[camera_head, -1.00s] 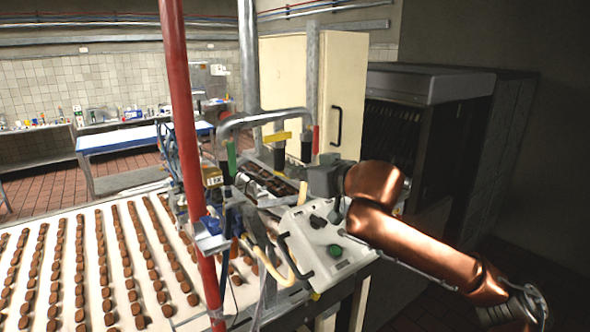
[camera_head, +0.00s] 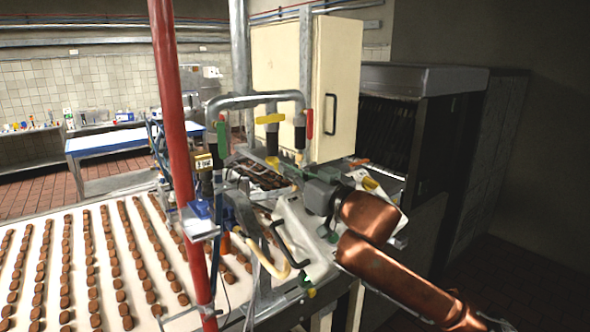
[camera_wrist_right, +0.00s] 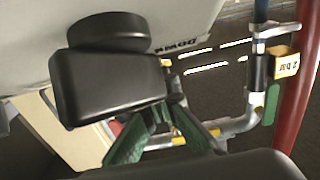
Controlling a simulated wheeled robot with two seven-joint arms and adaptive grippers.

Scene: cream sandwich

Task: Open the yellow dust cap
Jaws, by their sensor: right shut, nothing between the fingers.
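In the head view, a yellow piece that looks like the dust cap (camera_head: 272,160) sits low below the middle valve, under its yellow handle (camera_head: 270,119). My right gripper (camera_head: 282,166) reaches in from the right, with its greenish fingers close beside the yellow piece. Contact cannot be made out. The gripper is shut and empty. In the right wrist view, the green fingers (camera_wrist_right: 168,120) stand before the grey pipe, with a small yellow patch (camera_wrist_right: 178,137) between them. Whether that patch is the cap or the handle is unclear. My left gripper is out of view.
A grey bent pipe (camera_head: 245,101) carries valves with green (camera_head: 222,140), yellow and red (camera_head: 310,122) handles. A red post (camera_head: 170,120) stands to the left. A control panel with a handle (camera_head: 283,240) lies beneath my arm. A conveyor (camera_head: 35,255) holds rows of chocolates.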

